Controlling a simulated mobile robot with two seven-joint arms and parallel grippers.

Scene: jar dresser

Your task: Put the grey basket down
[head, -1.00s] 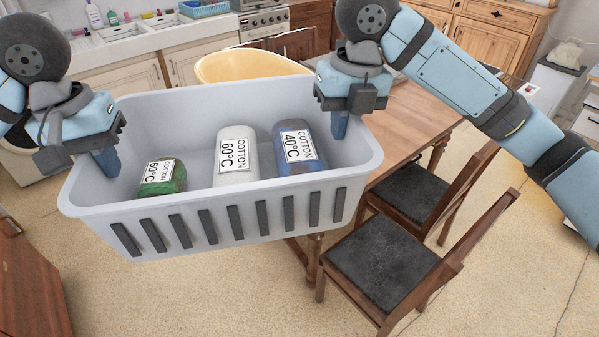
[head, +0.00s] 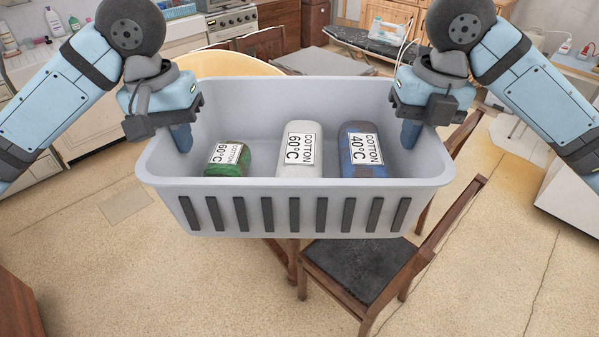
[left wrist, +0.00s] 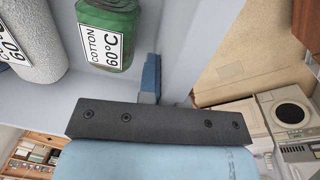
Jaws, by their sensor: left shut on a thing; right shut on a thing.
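The grey basket (head: 300,210) is held in the air between my two grippers, roughly level, with its slotted side facing me. My left gripper (head: 181,136) is shut on its left wall, one finger inside. My right gripper (head: 411,132) is shut on its right wall in the same way. Inside lie a green roll (head: 222,168), a white roll (head: 287,165) and a blue roll (head: 352,160), each with a COTTON label. The left wrist view shows the green roll (left wrist: 98,30) beside the left gripper's blue finger (left wrist: 151,78).
A wooden chair with a dark seat (head: 350,268) stands below and right of the basket. A table behind is mostly hidden by the basket. The floor (head: 130,270) at the front left is bare. An ironing board (head: 375,42) stands at the back.

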